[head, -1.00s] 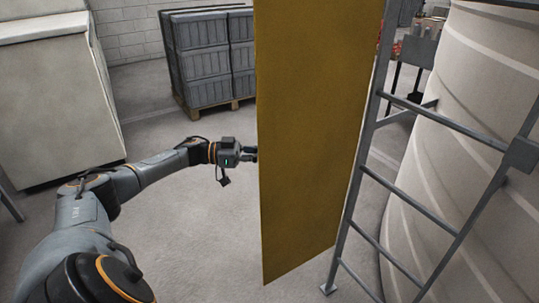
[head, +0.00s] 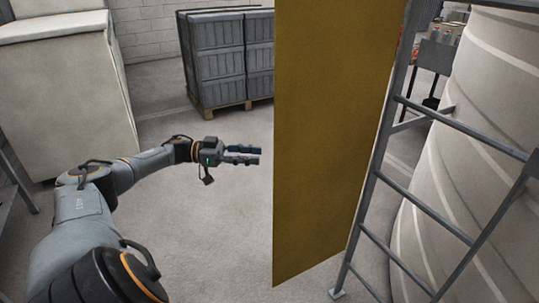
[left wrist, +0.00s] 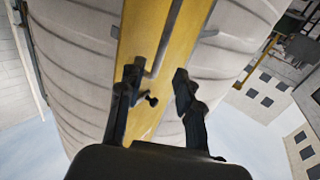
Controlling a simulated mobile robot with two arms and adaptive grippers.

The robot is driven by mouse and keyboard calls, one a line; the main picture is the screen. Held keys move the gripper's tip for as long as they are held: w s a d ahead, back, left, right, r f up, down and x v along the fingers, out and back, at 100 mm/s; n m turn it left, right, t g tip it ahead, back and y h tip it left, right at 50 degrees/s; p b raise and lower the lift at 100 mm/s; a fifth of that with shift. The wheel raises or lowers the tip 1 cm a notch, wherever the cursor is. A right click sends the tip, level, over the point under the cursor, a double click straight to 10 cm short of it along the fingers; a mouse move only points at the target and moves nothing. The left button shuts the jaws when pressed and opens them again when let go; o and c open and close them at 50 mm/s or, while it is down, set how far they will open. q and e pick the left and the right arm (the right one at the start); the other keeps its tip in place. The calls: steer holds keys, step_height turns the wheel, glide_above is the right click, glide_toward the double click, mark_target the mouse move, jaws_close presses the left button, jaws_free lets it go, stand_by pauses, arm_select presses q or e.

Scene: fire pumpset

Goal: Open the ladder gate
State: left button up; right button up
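The ladder gate, a tall yellow panel (head: 335,140), stands upright with its right edge along the left rail of the grey ladder (head: 420,207). It does not lie across the rungs; its hinges cannot be made out. My left gripper (head: 258,155) is left of the panel's left edge, with a small gap between in the head view. In the left wrist view its fingers (left wrist: 158,77) are apart and hold nothing. Beyond them a yellow surface (left wrist: 165,30) shows with a grey bar, and a small dark knob (left wrist: 152,99) shows between the fingers. My right gripper is out of view.
A large ribbed pale tank (head: 480,120) stands behind the ladder. A pallet of grey crates (head: 228,60) stands at the back, and a beige cabinet (head: 65,90) at the left. The floor (head: 225,235) left of the panel is clear.

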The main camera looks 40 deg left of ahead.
arm_select(q)
steer(key=v, duration=0.4)
stand_by(0.5)
